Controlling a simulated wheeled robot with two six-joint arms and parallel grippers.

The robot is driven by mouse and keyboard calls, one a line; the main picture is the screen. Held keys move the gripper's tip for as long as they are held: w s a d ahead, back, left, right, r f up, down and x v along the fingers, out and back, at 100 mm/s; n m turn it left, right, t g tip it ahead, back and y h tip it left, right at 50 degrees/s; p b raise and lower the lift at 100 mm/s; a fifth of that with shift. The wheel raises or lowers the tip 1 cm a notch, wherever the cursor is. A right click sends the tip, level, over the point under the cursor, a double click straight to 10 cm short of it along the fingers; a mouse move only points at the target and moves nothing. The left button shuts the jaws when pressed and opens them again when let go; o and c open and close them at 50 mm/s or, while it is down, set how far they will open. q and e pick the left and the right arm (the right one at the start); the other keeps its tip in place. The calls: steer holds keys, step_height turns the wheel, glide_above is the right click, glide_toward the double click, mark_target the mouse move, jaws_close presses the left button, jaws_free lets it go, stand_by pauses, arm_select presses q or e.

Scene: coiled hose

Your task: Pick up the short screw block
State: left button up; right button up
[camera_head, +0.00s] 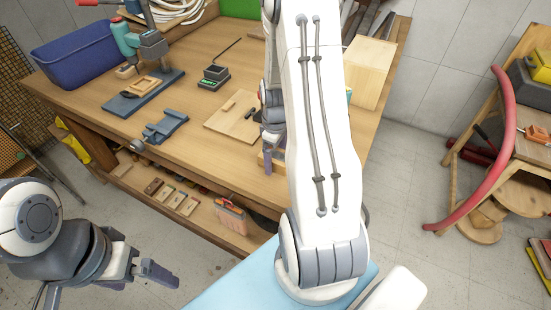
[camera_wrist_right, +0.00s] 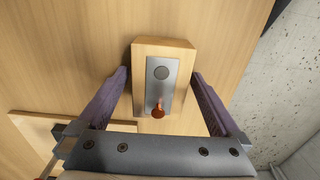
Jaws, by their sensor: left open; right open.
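The short screw block (camera_wrist_right: 148,55) is a light wooden block with a grey metal plate, a round grey screw head and an orange-red piece on the plate. It sits on the wooden bench top in the right wrist view. My right gripper (camera_wrist_right: 160,78) is open, with one finger on each side of the block; I cannot tell whether they touch it. In the head view my right arm hides most of the block, and the right gripper (camera_head: 270,150) points down at the bench's front edge. My left gripper (camera_head: 153,275) is open and empty, low at the left, away from the bench.
The workbench (camera_head: 215,140) carries a thin wooden board (camera_head: 233,115), a blue-grey vise (camera_head: 163,126), a drill press (camera_head: 145,60), a small dark device (camera_head: 214,77) and a blue bin (camera_head: 85,58). A red hose (camera_head: 500,150) hangs at the right. The bench's edge lies close to the block.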

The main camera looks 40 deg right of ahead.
steer(key=c, duration=1.4)
steer(key=shift+r, duration=0.1)
